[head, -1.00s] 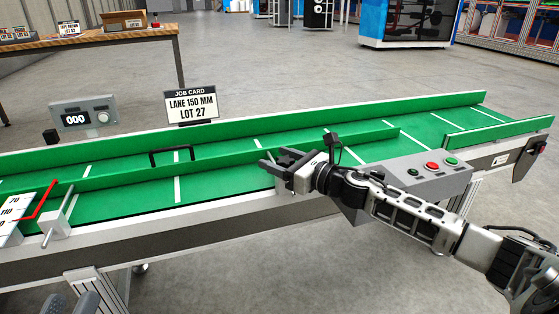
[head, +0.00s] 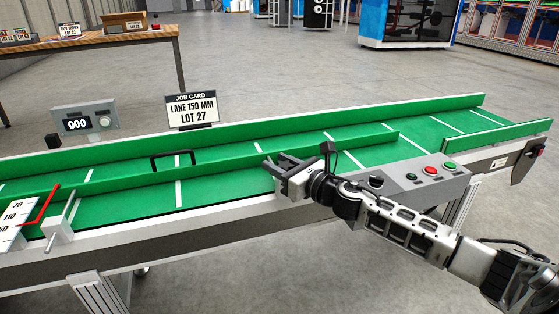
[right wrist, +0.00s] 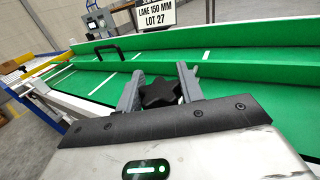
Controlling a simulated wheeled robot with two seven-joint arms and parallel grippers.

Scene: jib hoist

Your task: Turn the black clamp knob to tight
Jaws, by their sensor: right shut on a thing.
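The black clamp knob (right wrist: 160,93) is a lobed knob that shows between the two grey fingers in the right wrist view. My right gripper (right wrist: 159,88) is shut on it, one finger on each side. In the head view my right gripper (head: 275,166) is at the near edge of the green conveyor, its fingers pointing left. There the gripper hides the knob. I cannot tell from the frames how tight the knob is. My left gripper is not in view.
A green guide rail (head: 230,163) with a black handle (head: 173,158) runs along the belt. A job card (head: 191,110), a display reading 000 (head: 84,121) and a scale with a red pointer (head: 42,205) are further left.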

